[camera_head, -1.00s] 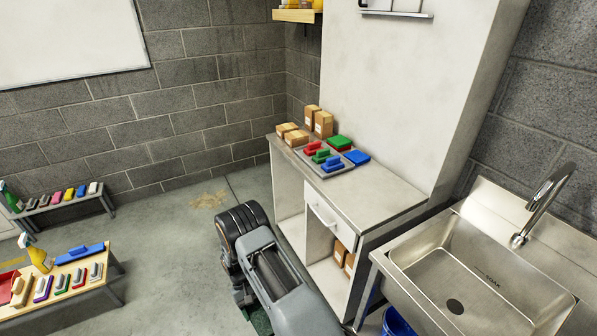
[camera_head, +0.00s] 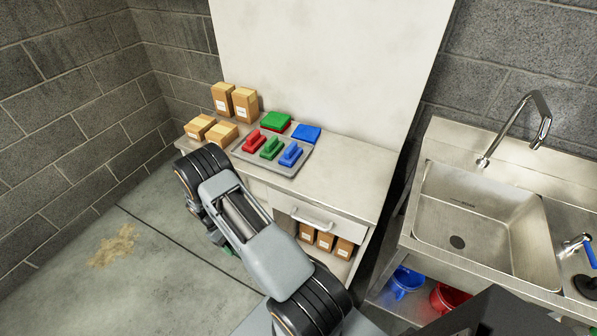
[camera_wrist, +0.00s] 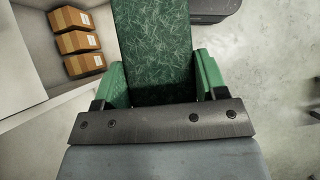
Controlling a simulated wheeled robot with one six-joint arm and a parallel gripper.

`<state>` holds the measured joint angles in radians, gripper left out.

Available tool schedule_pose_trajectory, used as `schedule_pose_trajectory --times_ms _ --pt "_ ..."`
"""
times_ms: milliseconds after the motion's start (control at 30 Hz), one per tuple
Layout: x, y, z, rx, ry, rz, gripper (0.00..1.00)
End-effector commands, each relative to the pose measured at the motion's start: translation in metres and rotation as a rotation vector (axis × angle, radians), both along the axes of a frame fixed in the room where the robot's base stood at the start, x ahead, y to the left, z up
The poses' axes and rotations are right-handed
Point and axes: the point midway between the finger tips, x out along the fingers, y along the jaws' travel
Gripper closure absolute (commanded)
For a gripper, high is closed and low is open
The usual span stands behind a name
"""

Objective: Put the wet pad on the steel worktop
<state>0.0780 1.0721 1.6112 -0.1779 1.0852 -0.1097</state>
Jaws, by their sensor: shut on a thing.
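A dark green pad (camera_wrist: 151,35) with pale streaks fills the middle of the wrist view. My gripper (camera_wrist: 160,78) is shut on it, with one green finger on each side. I cannot tell from its look whether it is wet. In the head view my arm hides most of the gripper and pad; only a bit of green shows beneath. The arm hangs in front of a cabinet with a pale grey top (camera_head: 345,182). To the right, a steel sink unit (camera_head: 577,215) has a flat steel surface beside its basin.
On the cabinet top are a grey tray (camera_head: 240,154) with red, green and blue handled pads, a green pad (camera_head: 277,121), a blue pad (camera_head: 306,134) and cardboard boxes (camera_head: 245,104). More boxes (camera_head: 326,241) stand inside. Buckets (camera_head: 402,282) sit under the sink. The cabinet top's right part is clear.

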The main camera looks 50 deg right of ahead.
Motion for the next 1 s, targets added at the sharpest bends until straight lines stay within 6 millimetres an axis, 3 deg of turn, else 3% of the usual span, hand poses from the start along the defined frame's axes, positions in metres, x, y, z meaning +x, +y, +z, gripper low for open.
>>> schedule_pose_trajectory --times_ms 167,300,433,533,700,867,1000 --pt "-0.002 -0.096 0.072 -0.003 -0.005 0.232 0.65" --pt "-0.028 -0.171 0.13 -0.005 0.0 0.447 0.65" --pt "-0.064 -0.221 0.176 -0.004 0.003 0.751 0.65" --pt "-0.088 -0.243 0.203 -0.005 0.004 0.984 0.65" --pt "-0.124 -0.261 0.237 -0.006 0.008 1.306 0.65" --pt "-0.147 -0.264 0.254 -0.006 0.012 1.511 0.65" --pt "-0.153 -0.263 0.259 -0.001 0.01 1.592 0.65"
